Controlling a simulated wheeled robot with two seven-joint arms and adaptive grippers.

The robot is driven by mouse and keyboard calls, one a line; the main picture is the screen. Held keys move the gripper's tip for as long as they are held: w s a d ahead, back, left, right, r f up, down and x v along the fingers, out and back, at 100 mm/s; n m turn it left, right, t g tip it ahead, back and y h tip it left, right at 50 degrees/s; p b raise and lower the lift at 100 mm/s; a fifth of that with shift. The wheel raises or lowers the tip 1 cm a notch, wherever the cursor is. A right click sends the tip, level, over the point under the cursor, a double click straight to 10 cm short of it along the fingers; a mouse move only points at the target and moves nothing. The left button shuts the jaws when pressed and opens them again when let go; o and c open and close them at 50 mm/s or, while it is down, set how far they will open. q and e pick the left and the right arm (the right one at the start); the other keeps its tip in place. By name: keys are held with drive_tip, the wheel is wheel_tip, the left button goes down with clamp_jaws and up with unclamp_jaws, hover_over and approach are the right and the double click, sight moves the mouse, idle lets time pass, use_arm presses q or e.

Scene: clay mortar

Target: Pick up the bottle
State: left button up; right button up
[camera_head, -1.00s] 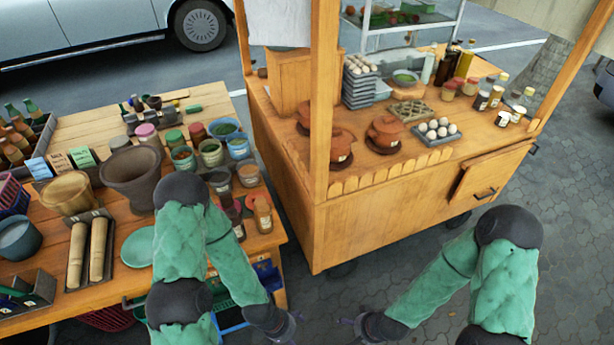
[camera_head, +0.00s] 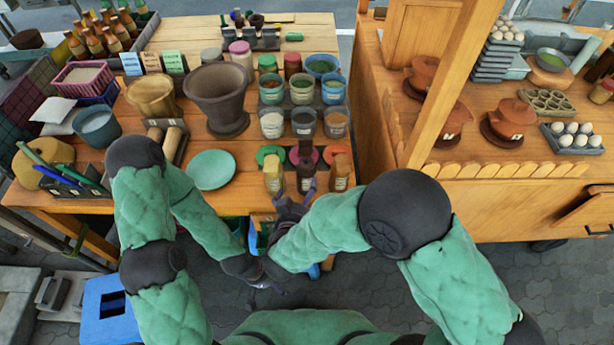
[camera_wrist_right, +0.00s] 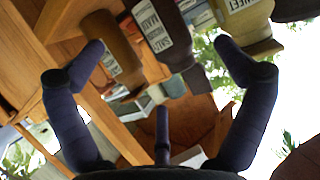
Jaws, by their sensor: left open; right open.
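Three labelled bottles stand in a row at the front edge of the wooden table: a yellowish bottle (camera_head: 273,173), a dark bottle (camera_head: 306,174) and an amber-brown bottle (camera_head: 340,173). My right gripper (camera_head: 291,207) is open and empty just in front of them. The right wrist view shows them upside down: the dark bottle (camera_wrist_right: 163,32) between the spread fingers, the brown bottle (camera_wrist_right: 115,48) at left, the yellowish bottle (camera_wrist_right: 243,22) at right. No finger clearly touches a bottle. My left gripper (camera_head: 264,282) is open and empty, low in front of the table.
Green, red and orange lids or dishes (camera_head: 270,153) sit right behind the bottles, with several jars (camera_head: 304,122) farther back. A turquoise plate (camera_head: 211,170) and a large clay mortar (camera_head: 217,95) are to the left. A wooden cart (camera_head: 500,215) stands at right.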

sight(309, 183)
drive_tip(key=b+x, duration=0.1)
drive_tip(key=x, duration=0.3)
drive_tip(key=shift+w+d+f, duration=0.1)
drive_tip(key=shift+f, duration=0.05)
drive_tip(key=w+f+b, duration=0.1)
drive_tip(key=w+d+f+b, duration=0.1)
drive_tip(key=w, duration=0.1)
drive_tip(key=shift+w+d+f+b, duration=0.15)
drive_tip(key=shift+w+f+b, duration=0.15)
drive_tip(key=shift+b, duration=0.1)
drive_tip(key=shift+w, duration=0.45)
drive_tip(key=c, duration=1.2)
drive_tip(key=shift+r, duration=0.15)
